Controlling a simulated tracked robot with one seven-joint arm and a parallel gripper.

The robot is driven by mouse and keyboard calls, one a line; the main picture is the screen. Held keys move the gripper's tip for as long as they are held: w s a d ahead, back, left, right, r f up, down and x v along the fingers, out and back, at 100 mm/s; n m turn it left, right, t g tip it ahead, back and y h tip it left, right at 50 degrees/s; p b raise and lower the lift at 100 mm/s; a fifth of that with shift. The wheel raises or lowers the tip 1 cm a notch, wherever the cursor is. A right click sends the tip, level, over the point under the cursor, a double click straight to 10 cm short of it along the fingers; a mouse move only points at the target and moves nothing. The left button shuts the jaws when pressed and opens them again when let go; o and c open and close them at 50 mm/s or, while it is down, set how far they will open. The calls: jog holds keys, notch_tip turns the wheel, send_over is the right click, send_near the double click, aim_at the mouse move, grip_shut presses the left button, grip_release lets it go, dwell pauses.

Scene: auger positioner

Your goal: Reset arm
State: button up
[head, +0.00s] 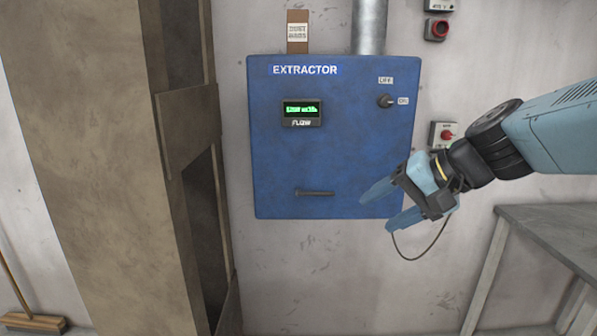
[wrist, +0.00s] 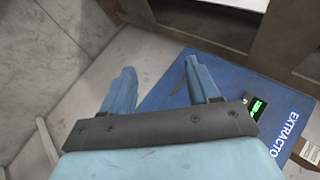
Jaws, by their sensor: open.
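My gripper (head: 378,208) is open and empty, in front of the lower right part of the blue extractor box (head: 280,150) in the head view. In the wrist view its two blue fingers (wrist: 165,90) are spread apart with nothing between them. The box also shows beyond them in the wrist view (wrist: 225,85). It carries a green-lit flow display (head: 302,109), a dark rotary switch (head: 386,101) between OFF and ON labels, and a dark horizontal handle (head: 315,193). My arm comes in from the right in the head view. I cannot tell whether a fingertip touches the box.
A brown column (head: 95,130) with a dark opening stands at left, and a broom (head: 30,320) is on the floor beside it. A grey table (head: 560,230) stands at lower right. Red-button boxes (head: 437,29) are on the wall. The floor below the extractor looks clear.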

jog(key=s+d+f+n+h, duration=0.1)
jog(key=s+d+n+h, duration=0.2)
jog(key=s+d+h, duration=0.2)
jog(key=d+h, duration=0.2)
jog(key=d, duration=0.1)
jog(key=shift+s+d+f+n+h, duration=0.2)
jog(key=shift+n+h, duration=0.1)
jog(key=shift+n, duration=0.1)
